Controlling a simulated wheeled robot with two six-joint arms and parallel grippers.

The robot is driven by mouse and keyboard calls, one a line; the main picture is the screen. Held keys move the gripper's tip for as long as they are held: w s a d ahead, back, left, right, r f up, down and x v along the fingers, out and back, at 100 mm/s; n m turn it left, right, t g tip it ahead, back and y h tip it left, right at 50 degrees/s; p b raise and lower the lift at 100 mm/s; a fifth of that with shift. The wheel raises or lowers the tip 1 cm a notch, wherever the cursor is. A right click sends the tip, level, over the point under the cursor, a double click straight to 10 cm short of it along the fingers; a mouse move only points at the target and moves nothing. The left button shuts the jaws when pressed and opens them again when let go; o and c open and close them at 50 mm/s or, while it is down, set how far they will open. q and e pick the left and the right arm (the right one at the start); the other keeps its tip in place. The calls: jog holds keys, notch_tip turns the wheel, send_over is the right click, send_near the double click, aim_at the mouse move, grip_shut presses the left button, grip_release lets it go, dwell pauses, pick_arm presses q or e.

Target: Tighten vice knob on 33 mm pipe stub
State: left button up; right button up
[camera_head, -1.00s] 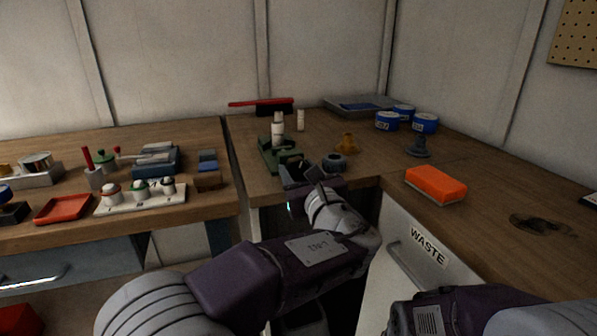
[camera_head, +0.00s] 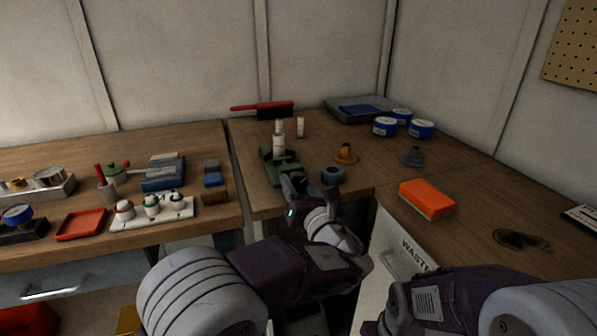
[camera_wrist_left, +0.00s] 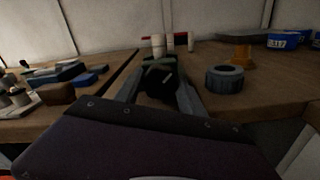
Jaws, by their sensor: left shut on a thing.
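The green vice (camera_head: 268,158) stands near the front edge of the rear bench. A white pipe stub (camera_head: 279,142) stands upright in it; the vice and the stub (camera_wrist_left: 158,44) also show in the left wrist view. My left gripper (camera_head: 293,183) is at the front of the vice. In the left wrist view its fingers (camera_wrist_left: 160,90) are around a dark round knob (camera_wrist_left: 160,82) at the vice's near end and shut on it. The fingertips are partly hidden in the head view. My right arm comes in at the lower right; its gripper is out of view.
A dark ring-shaped part (camera_head: 332,176) sits just right of the vice, with a yellow-brown fitting (camera_head: 346,153) behind it. An orange block (camera_head: 427,198) lies on the right bench.

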pick_arm(q)
jog(key=shift+m+p, duration=1)
jog(key=shift+p, duration=0.3)
jog(key=o, duration=1.4)
jog(key=shift+s, duration=0.1)
jog(key=shift+f, duration=0.1)
jog(key=shift+f, duration=0.1)
